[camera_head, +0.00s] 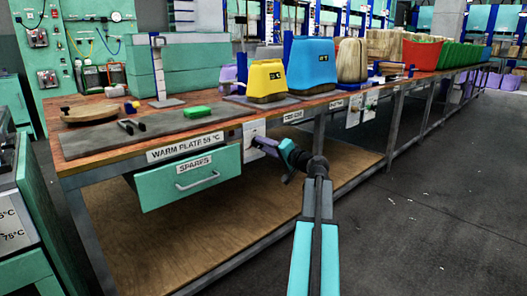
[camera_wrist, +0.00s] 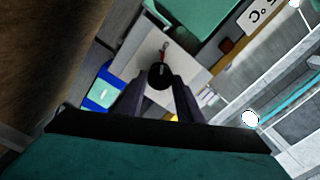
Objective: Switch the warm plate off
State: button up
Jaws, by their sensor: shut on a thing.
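The warm plate (camera_head: 90,144) is a flat dark grey slab on the near end of the wooden bench. Its label, "WARM PLATE" (camera_head: 185,147), is on the bench's front edge. A pale switch panel (camera_head: 251,129) hangs under the edge, right of the drawer. In the wrist view the panel (camera_wrist: 147,53) carries a round black knob (camera_wrist: 160,76) with a small light mark and a small red part (camera_wrist: 164,47) beside it. My gripper (camera_head: 257,142) is at the panel. In the wrist view my gripper's fingers (camera_wrist: 160,88) are shut on the knob, one on each side.
A teal drawer (camera_head: 190,180) marked "SPARES" is left of the panel. A green block (camera_head: 197,111) lies on the warm plate; yellow (camera_head: 267,79) and blue (camera_head: 311,66) covers stand farther along. More panels (camera_head: 353,117) hang farther right. The floor right of the bench is clear.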

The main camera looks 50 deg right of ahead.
jog(key=shift+w+r, duration=0.1)
dwell(0.3)
jog(key=o, duration=1)
jog(key=shift+o, duration=0.2)
jog(key=shift+s, duration=0.2)
jog(key=s+a+p, duration=0.1)
jog(key=s+p, duration=0.3)
jog(key=s, duration=0.9)
jog(key=shift+s, duration=0.2)
jog(key=shift+a, duration=0.1)
